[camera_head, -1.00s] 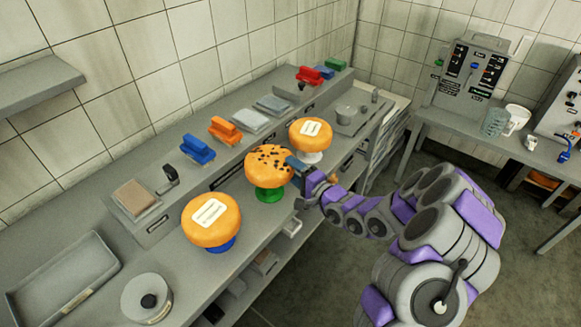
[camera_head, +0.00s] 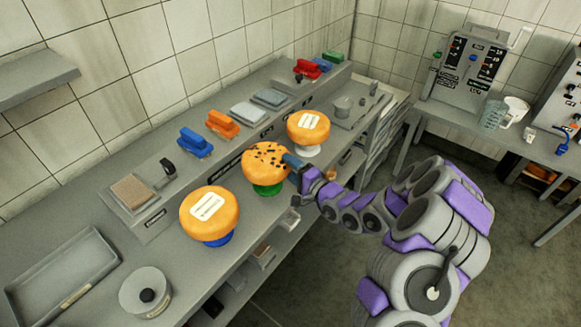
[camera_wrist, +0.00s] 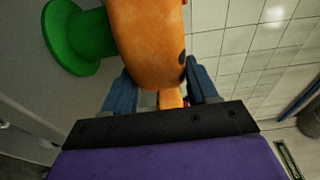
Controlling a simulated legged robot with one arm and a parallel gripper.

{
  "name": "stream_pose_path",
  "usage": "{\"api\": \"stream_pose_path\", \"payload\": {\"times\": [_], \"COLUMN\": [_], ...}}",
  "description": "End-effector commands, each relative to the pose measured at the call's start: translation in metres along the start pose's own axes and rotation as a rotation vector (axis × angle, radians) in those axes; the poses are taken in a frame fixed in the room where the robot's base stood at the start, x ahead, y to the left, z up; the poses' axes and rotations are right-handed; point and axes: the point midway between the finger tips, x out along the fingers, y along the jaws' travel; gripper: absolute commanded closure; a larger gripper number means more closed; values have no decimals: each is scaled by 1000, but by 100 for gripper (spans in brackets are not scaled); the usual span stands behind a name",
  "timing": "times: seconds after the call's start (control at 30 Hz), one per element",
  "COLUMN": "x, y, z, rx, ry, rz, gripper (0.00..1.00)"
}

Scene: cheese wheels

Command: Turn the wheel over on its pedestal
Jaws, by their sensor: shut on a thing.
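The orange wheel with dark spots on its top (camera_head: 265,160) sits on the green pedestal (camera_head: 268,189), between two other wheels. It looks roughly level. My gripper (camera_head: 291,161) is at its right side. In the wrist view the wheel (camera_wrist: 150,40) is at the top centre, with the green pedestal (camera_wrist: 85,42) to its left. The blue fingers of my gripper (camera_wrist: 160,88) are shut on the wheel's edge, one on each face. The exact finger contact is partly hidden, and I cannot tell whether the wheel still touches the pedestal.
A pale-labelled orange wheel (camera_head: 210,211) stands on a blue pedestal at the front left. Another (camera_head: 308,127) stands on a white pedestal behind. Blue (camera_head: 196,142) and orange (camera_head: 222,124) brushes lie along the back ledge. A round lidded tin (camera_head: 146,293) and a tray (camera_head: 62,275) are at the left.

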Motion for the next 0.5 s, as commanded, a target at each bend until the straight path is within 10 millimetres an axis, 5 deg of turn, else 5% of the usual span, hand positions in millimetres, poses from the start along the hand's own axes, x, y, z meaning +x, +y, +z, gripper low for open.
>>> {"api": "stream_pose_path", "payload": {"times": [0.13,0.17,0.5], "x": [0,0,0], "y": [0,0,1], "z": [0,0,-1], "rx": [-1,-1,1], "ry": [0,0,0], "rz": [-4,-4,-1], "gripper": [100,40,12]}}
